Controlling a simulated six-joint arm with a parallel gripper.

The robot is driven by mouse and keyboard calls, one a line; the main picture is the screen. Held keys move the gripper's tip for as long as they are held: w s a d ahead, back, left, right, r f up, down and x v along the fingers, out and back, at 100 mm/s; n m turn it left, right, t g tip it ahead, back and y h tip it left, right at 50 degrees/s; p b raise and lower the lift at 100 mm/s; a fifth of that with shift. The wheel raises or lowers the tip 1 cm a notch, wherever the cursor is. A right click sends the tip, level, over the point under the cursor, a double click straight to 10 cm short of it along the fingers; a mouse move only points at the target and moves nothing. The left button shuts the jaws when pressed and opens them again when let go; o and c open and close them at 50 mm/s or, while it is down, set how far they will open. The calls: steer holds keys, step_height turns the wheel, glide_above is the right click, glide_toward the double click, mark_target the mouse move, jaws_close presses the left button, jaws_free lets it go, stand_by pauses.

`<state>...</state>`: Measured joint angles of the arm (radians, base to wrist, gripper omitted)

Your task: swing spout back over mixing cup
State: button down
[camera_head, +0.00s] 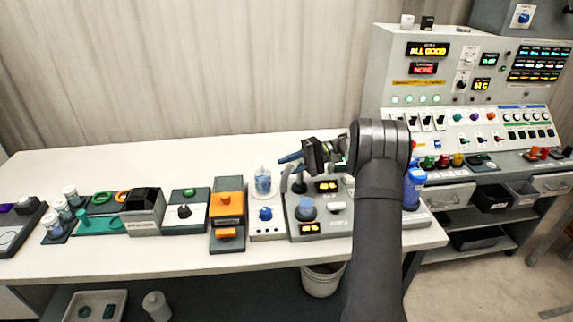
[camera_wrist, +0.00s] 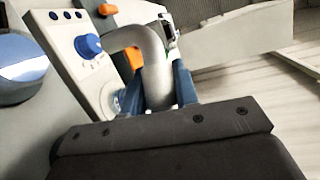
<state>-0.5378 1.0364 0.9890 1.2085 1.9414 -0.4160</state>
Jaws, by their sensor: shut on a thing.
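The spout (camera_wrist: 150,52) is a thick grey bent pipe in the wrist view. It rises and curves over to the left beside a white panel. My gripper (camera_wrist: 160,85) is shut on its straight part, with one blue finger on each side. In the head view my gripper (camera_head: 291,158) is above the back of a grey unit with a blue knob (camera_head: 307,207), and the spout is small and partly hidden there. A clear cup with bluish contents (camera_head: 263,182), which looks like the mixing cup, stands to the left on a white unit (camera_head: 268,229). I cannot make out the cup in the wrist view.
An orange unit (camera_head: 227,205) is left of the white unit, with several more devices farther left on the bench (camera_head: 150,256). A blue bottle (camera_head: 414,188) stands right of my arm. A large control console (camera_head: 470,90) is at the right. The air above the bench is clear.

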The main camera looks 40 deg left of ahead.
steer(key=shift+r+n, duration=0.2)
steer(key=shift+n, duration=0.1)
steer(key=c, duration=1.3)
jaws_free()
steer(key=shift+o, duration=0.8)
steer(key=shift+f, duration=0.1)
